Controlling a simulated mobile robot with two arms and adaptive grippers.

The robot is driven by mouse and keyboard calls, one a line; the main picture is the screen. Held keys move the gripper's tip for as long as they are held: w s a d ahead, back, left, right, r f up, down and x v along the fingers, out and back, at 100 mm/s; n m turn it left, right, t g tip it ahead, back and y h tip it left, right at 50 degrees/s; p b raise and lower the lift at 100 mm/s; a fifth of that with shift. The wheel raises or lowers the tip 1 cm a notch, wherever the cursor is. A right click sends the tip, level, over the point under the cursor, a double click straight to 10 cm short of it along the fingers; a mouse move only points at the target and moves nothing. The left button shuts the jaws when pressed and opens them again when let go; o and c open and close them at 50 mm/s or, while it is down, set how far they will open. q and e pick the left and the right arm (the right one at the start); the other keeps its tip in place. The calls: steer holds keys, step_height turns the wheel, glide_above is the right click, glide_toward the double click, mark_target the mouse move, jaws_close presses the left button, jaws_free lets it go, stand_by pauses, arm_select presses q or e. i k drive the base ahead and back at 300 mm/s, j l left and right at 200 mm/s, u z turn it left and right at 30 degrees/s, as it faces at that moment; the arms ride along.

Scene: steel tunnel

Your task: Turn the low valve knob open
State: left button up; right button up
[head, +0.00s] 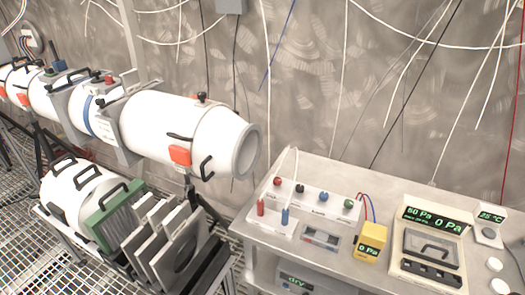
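A pale box (312,208) on the grey table carries a row of knobs along its top: a red knob (278,181), a black knob (299,188), a blue knob (323,196) and a green knob (348,204). Their labels are too small to read, so I cannot tell which is the low valve knob or how far any is turned. A red fitting (261,208) and a blue fitting (285,215) stand upright in front of the row. Neither of my grippers shows in the head view.
On the grey table (340,263) stand a yellow meter (369,243), a gauge unit reading 60 Pa and 0 Pa (432,245) and a small 25 °C display (488,228). A white tube assembly (165,127) runs along the left. Cables hang on the wall behind.

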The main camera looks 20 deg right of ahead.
mark_target(323, 196)
steer(key=z, duration=1.25)
